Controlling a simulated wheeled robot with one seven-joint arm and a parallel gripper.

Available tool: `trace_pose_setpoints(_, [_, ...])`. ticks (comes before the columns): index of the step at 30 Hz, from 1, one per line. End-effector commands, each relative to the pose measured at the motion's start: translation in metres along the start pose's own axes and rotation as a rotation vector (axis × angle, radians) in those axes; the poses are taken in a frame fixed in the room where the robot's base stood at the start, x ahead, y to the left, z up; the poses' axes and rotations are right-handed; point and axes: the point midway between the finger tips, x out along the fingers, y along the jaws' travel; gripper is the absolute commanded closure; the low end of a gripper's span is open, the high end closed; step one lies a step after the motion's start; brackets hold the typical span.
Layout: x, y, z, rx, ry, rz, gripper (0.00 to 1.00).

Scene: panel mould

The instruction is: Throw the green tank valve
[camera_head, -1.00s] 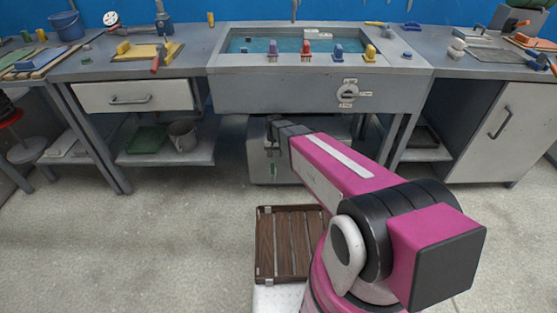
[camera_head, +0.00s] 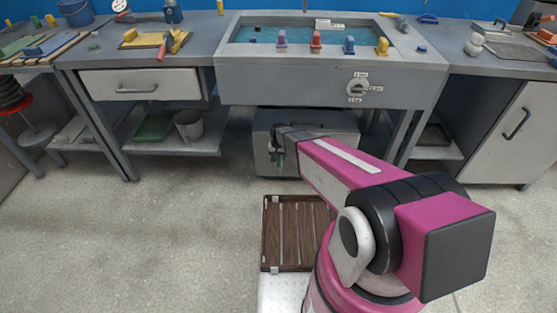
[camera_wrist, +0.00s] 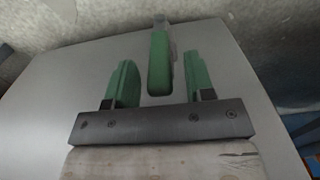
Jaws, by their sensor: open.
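The green tank valve's handle (camera_wrist: 159,68) is a long green lever in the middle of the wrist view, with a grey metal end at the top. My gripper (camera_wrist: 160,58) is open. Its two green fingers stand on either side of the handle, with a visible gap on each side. In the head view my gripper (camera_head: 278,158) is low at the front left of the grey tank (camera_head: 335,150) under the sink. There the valve is too small and covered to tell from my green fingers.
Open floor lies left.

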Motion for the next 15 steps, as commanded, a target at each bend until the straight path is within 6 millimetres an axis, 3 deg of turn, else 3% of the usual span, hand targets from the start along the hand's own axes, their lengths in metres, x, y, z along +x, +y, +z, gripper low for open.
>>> trace_pose_setpoints(6, [0.0142, 0.0, -0.0003, 0.0, 0.001, 0.0, 0.51])
trace_pose_setpoints(14, [0.0148, 0.0001, 0.0001, 0.0, 0.001, 0.0, 0.51])
trace_pose_setpoints(15, [0.0148, 0.0001, 0.0001, 0.0, 0.001, 0.0, 0.58])
